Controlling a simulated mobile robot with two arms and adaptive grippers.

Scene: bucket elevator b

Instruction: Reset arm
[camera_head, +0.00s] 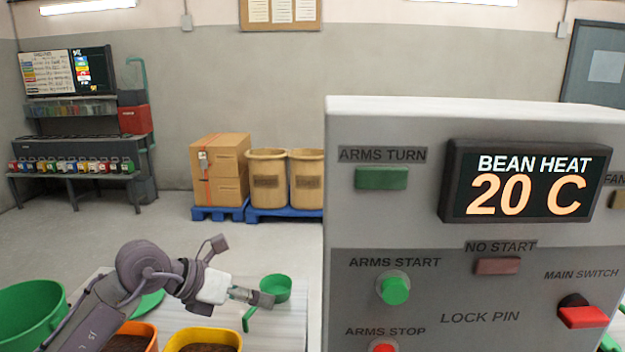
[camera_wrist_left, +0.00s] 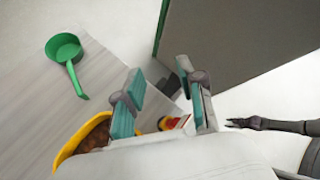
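My left arm comes in from the lower left in the head view. Its gripper (camera_head: 262,299) is over the table, beside the green scoop (camera_head: 276,287) and left of the control panel (camera_head: 340,220). In the left wrist view the two teal fingers of this gripper (camera_wrist_left: 160,78) are spread apart with nothing held between them. The green scoop (camera_wrist_left: 64,48) lies apart from them on the table. A dark arm, apparently my right one, shows at the right with its end (camera_wrist_left: 242,123) too small to read. My right gripper does not show in the head view.
The panel fills the right half, with a green ARMS START button (camera_head: 394,288), red ARMS STOP button (camera_head: 383,348) and red main switch (camera_head: 583,316). A yellow bin (camera_head: 203,336), an orange bin (camera_head: 140,328) and a green bucket (camera_head: 30,310) stand at lower left.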

